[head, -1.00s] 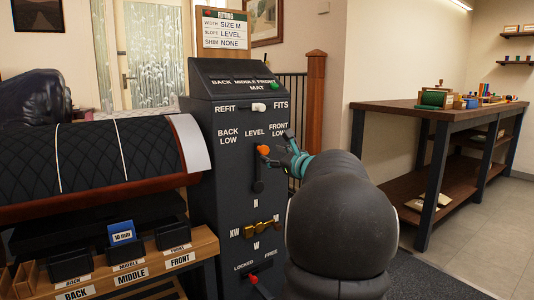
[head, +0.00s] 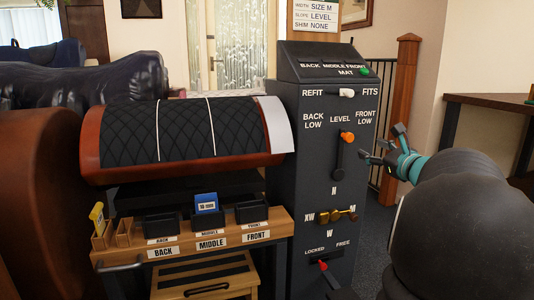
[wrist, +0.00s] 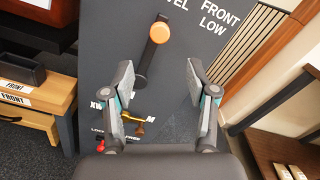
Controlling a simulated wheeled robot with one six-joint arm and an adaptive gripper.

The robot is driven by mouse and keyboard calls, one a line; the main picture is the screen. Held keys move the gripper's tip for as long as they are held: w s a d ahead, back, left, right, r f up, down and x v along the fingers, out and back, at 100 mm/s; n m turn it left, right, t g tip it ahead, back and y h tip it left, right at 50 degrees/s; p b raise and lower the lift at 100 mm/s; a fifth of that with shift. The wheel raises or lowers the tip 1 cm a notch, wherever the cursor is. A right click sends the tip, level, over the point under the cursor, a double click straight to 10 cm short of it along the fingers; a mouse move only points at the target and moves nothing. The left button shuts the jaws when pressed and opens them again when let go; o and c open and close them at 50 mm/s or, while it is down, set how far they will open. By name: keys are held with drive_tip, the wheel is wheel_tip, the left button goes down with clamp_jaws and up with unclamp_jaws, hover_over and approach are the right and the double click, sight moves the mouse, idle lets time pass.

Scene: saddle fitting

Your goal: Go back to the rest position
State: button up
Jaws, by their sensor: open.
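My gripper (head: 384,150) is open and empty, to the right of the dark control panel (head: 320,160) in the head view. In the wrist view, its two fingers (wrist: 160,95) are spread apart in front of the panel, below the orange-knobbed slope lever. The lever's orange knob (head: 347,137) points up towards LEVEL and also shows in the wrist view (wrist: 160,33). A gap shows between the gripper and the lever in the head view. The brass width handle (head: 340,215) and the red-tipped lock lever (head: 323,265) sit lower on the panel.
A quilted saddle pad form (head: 190,132) stands left of the panel. Below it is a wooden shelf with black bins and a blue 10 mm block (head: 206,203). A wooden post (head: 402,110) and a workbench (head: 490,102) stand at the right. Carpet lies between panel and bench.

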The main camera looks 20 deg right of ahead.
drive_tip(key=s+a+f+n+g+y+p, duration=0.1)
drive_tip(key=a+f+n+g+y+p, duration=0.3)
drive_tip(key=a, duration=0.7)
drive_tip(key=s+a+r+n+g+b, duration=0.1)
drive_tip(key=s+a+n, duration=0.1)
drive_tip(key=a+n, duration=0.7)
drive_tip(key=s+a+f+n+g+y+p, duration=0.1)
drive_tip(key=a+f+n+g+y+p, duration=0.15)
drive_tip(key=a, duration=1.05)
drive_tip(key=s+a+f+n+g+h+p, duration=0.2)
drive_tip(key=s+a+n, duration=0.2)
drive_tip(key=s+n, duration=0.4)
drive_tip(key=s+a+f+n+g+h+p, duration=0.2)
drive_tip(key=s+a+f+n+g, duration=0.1)
drive_tip(key=s+n, duration=0.5)
drive_tip(key=shift+s+a+f+n+h, duration=0.2)
drive_tip(key=shift+s+a+n+h, duration=0.25)
drive_tip(key=shift+s, duration=0.75)
